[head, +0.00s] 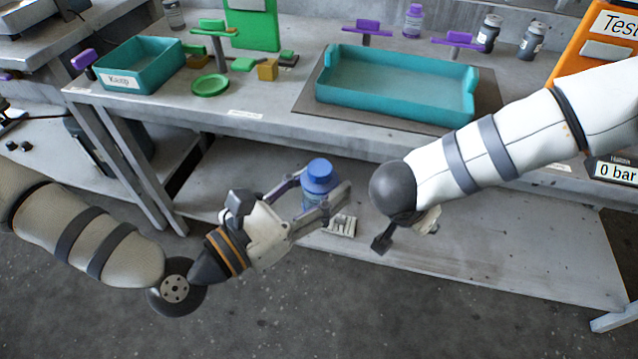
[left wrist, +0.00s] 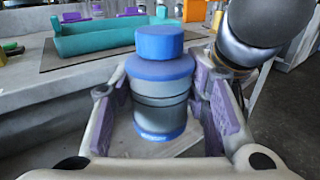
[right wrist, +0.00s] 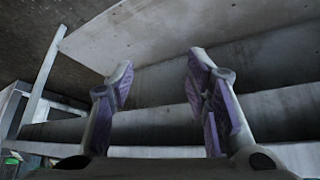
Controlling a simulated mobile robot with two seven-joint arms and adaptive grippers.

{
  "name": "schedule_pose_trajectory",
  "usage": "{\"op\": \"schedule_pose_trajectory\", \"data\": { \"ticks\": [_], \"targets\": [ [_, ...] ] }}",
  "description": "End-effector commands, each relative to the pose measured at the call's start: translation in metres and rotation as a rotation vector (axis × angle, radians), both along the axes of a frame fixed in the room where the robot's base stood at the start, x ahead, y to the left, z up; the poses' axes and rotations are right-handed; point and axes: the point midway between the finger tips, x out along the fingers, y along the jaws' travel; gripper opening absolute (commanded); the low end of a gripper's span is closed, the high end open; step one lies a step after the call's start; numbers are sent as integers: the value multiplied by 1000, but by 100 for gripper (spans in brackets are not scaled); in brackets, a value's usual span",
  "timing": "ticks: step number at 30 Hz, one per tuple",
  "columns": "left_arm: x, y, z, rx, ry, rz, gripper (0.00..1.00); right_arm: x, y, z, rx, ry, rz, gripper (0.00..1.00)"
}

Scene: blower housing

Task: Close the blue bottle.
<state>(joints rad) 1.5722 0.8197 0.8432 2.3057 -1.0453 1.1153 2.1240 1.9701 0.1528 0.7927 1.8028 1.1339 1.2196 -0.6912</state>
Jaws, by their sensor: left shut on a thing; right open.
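The blue bottle (head: 320,184) is held upright by my left gripper (head: 322,200), in front of the bench. In the left wrist view the bottle (left wrist: 160,103) stands between the purple finger pads, which are shut on its sides. A blue cap (left wrist: 159,42) sits on top of its blue shoulder; I cannot tell whether it is screwed tight. The cap also shows in the head view (head: 320,168). My right gripper (head: 405,238) is to the right of the bottle, mostly hidden by its own arm. In the right wrist view it (right wrist: 160,80) is open and empty.
The bench (head: 240,125) behind carries a teal tray (head: 395,105), a teal bin (head: 140,90), a green plate (head: 210,86) and several small bottles. A lower shelf (head: 480,255) lies under the arms, with a small pale object (head: 342,226) near the bottle. An orange tester (head: 590,55) stands at right.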

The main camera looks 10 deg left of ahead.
Motion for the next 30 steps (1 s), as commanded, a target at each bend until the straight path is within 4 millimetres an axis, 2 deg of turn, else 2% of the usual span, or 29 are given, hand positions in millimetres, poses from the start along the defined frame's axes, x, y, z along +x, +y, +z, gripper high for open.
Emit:
{"op": "schedule_pose_trajectory", "data": {
  "ticks": [1,3,6,11,15,21,24,30],
  "targets": [
    [0,0,1,-1,-2,0,0,13,5,23,14,2,-68,44],
    [0,0,1,-1,-2,0,0,23,15,55,45,48,-158,44],
    [0,0,1,-1,-2,0,0,26,32,102,117,147,-249,44],
    [0,0,1,-1,-2,0,0,10,80,164,212,276,-187,44],
    [0,0,1,-1,-2,0,0,-14,123,211,267,355,-66,44],
    [0,0,1,-1,-1,0,0,-46,162,254,316,438,73,44],
    [0,0,1,-1,-1,0,0,-55,170,264,325,457,107,44],
    [0,0,0,-1,-1,0,0,-58,173,267,328,465,120,44]
  ]
}}
